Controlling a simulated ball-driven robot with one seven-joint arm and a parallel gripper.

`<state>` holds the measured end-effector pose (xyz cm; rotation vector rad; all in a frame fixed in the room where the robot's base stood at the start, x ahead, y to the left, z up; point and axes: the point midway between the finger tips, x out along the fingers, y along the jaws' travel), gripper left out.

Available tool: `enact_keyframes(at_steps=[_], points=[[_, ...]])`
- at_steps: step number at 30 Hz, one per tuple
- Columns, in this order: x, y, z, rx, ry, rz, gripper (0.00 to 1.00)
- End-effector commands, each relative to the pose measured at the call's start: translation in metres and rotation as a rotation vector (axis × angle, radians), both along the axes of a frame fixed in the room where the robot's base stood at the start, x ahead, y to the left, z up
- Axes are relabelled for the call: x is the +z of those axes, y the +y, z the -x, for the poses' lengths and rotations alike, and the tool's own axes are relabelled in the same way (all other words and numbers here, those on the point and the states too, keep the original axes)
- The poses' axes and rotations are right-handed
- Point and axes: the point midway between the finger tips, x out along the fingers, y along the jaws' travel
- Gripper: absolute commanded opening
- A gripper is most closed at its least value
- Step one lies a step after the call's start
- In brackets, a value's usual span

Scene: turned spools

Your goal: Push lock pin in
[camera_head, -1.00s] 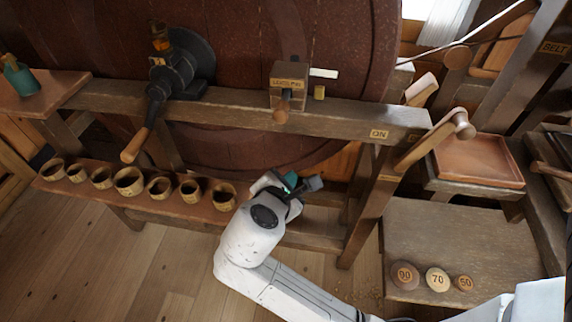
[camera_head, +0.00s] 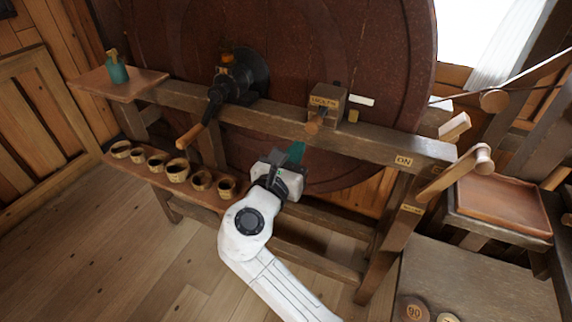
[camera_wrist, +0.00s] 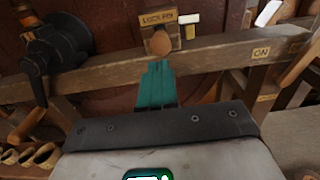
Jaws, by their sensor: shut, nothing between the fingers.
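The lock pin (camera_head: 314,125) is a wooden knob sticking out of the front of a wooden block (camera_head: 327,101) with a "LOCK PIN" label, on top of the beam. In the wrist view the knob (camera_wrist: 159,43) is straight ahead, just past my fingertips. My gripper (camera_head: 296,151) is shut and empty, with teal fingers, below and slightly left of the knob in the head view. In the wrist view the gripper (camera_wrist: 155,66) points at the knob; whether they touch is hard to tell, but a gap shows in the head view.
A dark crank with a wooden handle (camera_head: 190,137) is left on the beam (camera_head: 380,140). Several small cups stand on a low shelf (camera_head: 190,189). A wooden lever (camera_head: 455,174) by the "ON" label stands right. A large dark red drum is behind the beam.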

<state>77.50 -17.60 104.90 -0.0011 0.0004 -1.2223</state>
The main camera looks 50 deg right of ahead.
Motion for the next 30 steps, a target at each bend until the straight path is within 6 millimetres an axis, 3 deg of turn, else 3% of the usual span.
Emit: enact_keyframes(at_steps=[3,9,25,30], points=[[0.002,-0.022,-0.007,-0.004,-0.001,0.001,0.00],[0.000,-0.044,-0.015,-0.002,0.000,0.000,0.00],[0.001,-0.053,-0.019,-0.001,-0.001,0.000,0.00],[0.003,-0.072,-0.026,-0.003,0.000,0.001,0.00]])
